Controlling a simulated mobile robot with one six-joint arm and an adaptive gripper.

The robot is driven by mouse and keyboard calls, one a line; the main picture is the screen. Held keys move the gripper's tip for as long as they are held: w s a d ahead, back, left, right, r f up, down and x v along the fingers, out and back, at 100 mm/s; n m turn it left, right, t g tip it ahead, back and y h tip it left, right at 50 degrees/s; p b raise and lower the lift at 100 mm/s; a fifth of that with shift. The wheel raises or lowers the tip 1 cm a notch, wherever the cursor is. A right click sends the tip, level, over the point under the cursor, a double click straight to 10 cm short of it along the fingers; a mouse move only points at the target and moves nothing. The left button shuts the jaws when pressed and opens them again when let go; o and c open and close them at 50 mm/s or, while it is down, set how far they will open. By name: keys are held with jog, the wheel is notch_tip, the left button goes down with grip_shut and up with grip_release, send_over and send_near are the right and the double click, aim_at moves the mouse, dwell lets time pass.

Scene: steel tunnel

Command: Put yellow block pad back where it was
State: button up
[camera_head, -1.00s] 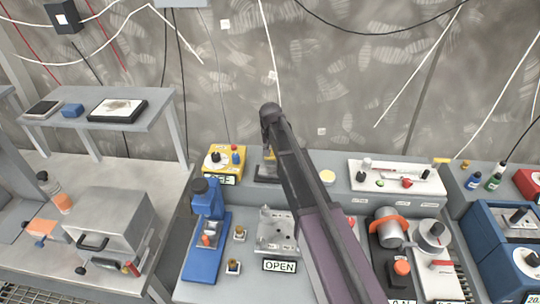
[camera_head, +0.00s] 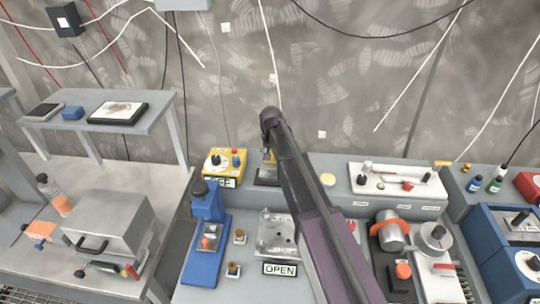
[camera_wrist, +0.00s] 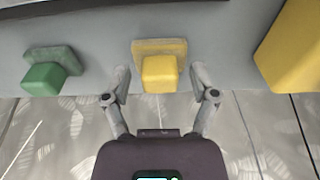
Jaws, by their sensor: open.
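In the wrist view a yellow block (camera_wrist: 160,74) stands against a flat yellow pad (camera_wrist: 145,47) on a grey surface. My gripper (camera_wrist: 160,71) is open, with one finger on each side of the yellow block. A gap shows between each finger and the block, so it is not clamped.
A green block (camera_wrist: 44,78) on a green pad sits left in the wrist view, a large yellow box (camera_wrist: 295,45) right. The head view shows the yellow control box (camera_head: 224,163), blue device (camera_head: 207,235), metal plate (camera_head: 277,232) and white panel (camera_head: 390,182) around my arm.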

aim_at(271, 162)
jog(key=shift+r, duration=0.1)
notch_tip(271, 162, up, 12)
jog(key=s+p, duration=0.1)
jog(key=p, duration=1.1)
jog(key=shift+s, duration=0.25)
dwell(0.5)
jog(key=s+d+g, duration=0.1)
jog(key=s+d, duration=2.1)
jog(key=s, duration=0.2)
jog(key=shift+s+d, duration=0.25)
